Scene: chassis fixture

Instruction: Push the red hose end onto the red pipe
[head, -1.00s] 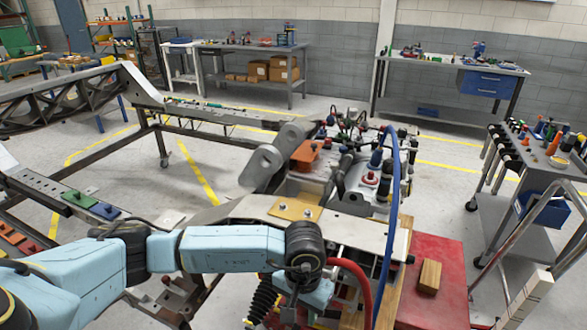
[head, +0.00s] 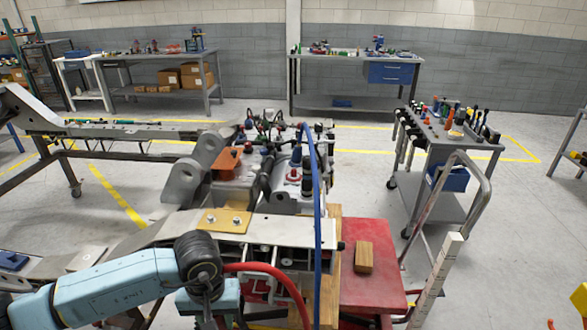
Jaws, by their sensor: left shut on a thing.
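My left gripper (head: 208,302) is at the lower edge of the picture, beneath the dark wrist joint of my light-blue left arm, in front of the chassis. It is shut on the red hose (head: 270,269), which arches right from beside it and then runs down out of the picture. The held hose end and the fingertips are hidden behind my wrist or cut off by the lower edge. I cannot single out the red pipe. A red round part (head: 293,176) sits on the engine block, behind the metal plate. My right gripper is not in view.
A blue hose (head: 317,230) stands tall just right of the red hose. A metal plate with a brass pad (head: 223,221) lies behind my wrist. A red platform (head: 372,280) with a wooden block (head: 363,257) is to the right. A tool cart (head: 445,160) stands farther right.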

